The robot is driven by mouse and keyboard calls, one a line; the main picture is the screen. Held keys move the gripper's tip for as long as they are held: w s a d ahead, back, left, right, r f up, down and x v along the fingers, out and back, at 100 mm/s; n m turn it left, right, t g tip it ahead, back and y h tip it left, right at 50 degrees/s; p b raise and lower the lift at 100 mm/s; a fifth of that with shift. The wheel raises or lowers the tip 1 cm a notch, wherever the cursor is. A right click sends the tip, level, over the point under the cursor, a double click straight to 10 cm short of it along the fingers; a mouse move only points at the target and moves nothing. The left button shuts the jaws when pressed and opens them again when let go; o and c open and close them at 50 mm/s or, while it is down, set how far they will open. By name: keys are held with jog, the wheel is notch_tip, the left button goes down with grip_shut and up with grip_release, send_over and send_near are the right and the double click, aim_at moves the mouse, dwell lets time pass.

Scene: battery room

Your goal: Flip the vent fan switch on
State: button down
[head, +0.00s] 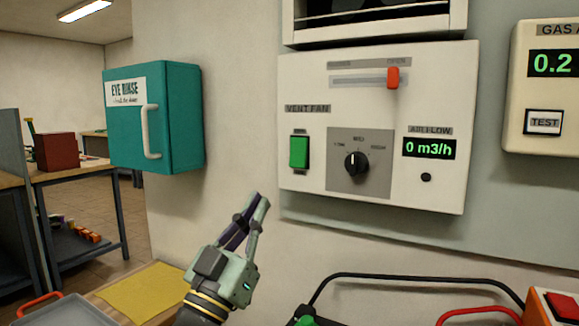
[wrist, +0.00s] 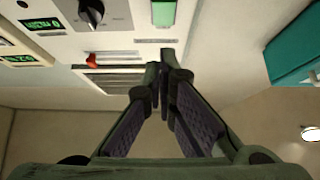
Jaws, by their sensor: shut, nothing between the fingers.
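The vent fan switch (head: 299,152) is a green rocker on the left of a white panel (head: 310,75), under the label VENT FAN. It also shows at the top edge of the wrist view (wrist: 164,13), partly cut off. I cannot tell its rocker position. The air flow display (head: 429,148) reads 0 m3/h. My gripper (head: 263,200) is shut and empty, below and left of the panel in the head view, apart from the switch. In the wrist view its fingertips (wrist: 161,63) meet near the switch in the picture.
The panel also has a black dial (head: 356,162) and a red slider (head: 392,77) near OPEN. A teal eye rinse cabinet (head: 185,120) hangs on the left. A gas unit (head: 545,90) is at right. Black cable (head: 420,278) and a yellow mat (head: 140,290) lie below.

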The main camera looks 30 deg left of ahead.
aim_at(300, 156)
jog(key=p+x, duration=0.2)
jog(key=x, duration=0.2)
jog(key=w+f+p+x, duration=0.1)
jog(key=p+x, duration=0.1)
jog(key=x, duration=0.1)
jog(key=f+p+x, duration=0.1)
jog(key=p+x, duration=0.1)
jog(key=x, duration=0.2)
jog(key=shift+w+r, duration=0.1)
jog(key=shift+w, duration=0.6)
jog(key=w+f+b, duration=0.1)
jog(key=b, duration=0.1)
jog(key=shift+f+b, duration=0.1)
jog(key=shift+b, duration=0.2)
jog(key=shift+a+r+p, duration=0.1)
jog(key=shift+r+p, duration=0.2)
jog(key=shift+s+r, duration=0.1)
